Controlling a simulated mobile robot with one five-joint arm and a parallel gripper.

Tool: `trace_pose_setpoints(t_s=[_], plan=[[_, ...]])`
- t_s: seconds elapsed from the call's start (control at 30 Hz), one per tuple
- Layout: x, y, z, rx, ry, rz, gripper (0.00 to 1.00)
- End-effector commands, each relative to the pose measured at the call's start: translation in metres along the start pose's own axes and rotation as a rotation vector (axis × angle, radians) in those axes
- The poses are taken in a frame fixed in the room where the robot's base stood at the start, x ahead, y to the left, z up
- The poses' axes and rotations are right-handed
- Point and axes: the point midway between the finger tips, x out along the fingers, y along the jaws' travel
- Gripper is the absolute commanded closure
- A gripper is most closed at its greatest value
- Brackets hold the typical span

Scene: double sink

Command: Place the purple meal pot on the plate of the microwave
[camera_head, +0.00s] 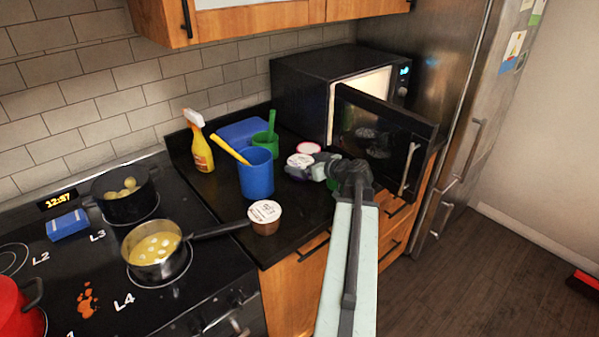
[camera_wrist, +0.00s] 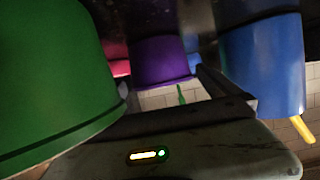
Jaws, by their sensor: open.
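The purple meal pot (camera_head: 298,161) stands on the black counter, its pale lid showing in the head view. It also shows in the wrist view (camera_wrist: 162,60), upside down, ahead of my gripper. My gripper (camera_head: 322,170) is open and low over the counter, just right of the purple pot. One finger also shows in the wrist view (camera_wrist: 226,86); I see nothing held. The microwave (camera_head: 300,85) stands at the back right with its door (camera_head: 385,138) swung open and its inside lit. Its plate is hidden from view.
A green pot (camera_wrist: 55,80) is close beside my gripper. A blue cup (camera_head: 256,178), green cup (camera_head: 266,144), spray bottle (camera_head: 198,143) and white-lidded pot (camera_head: 265,217) stand leftward. The open door projects over the counter.

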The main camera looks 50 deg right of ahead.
Motion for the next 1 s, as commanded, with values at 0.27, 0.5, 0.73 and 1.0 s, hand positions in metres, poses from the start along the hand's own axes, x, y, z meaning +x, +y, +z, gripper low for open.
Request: trace_pose_setpoints(t_s=[0.27, 0.5, 0.73, 1.0], plan=[[0.036, -0.001, -0.002, -0.002, 0.000, -0.001, 0.00], [0.051, -0.002, -0.004, 0.000, 0.001, 0.002, 0.00], [0.050, -0.002, -0.004, 0.000, 0.001, 0.002, 0.42], [0.050, -0.001, -0.004, 0.001, 0.001, 0.002, 0.88]])
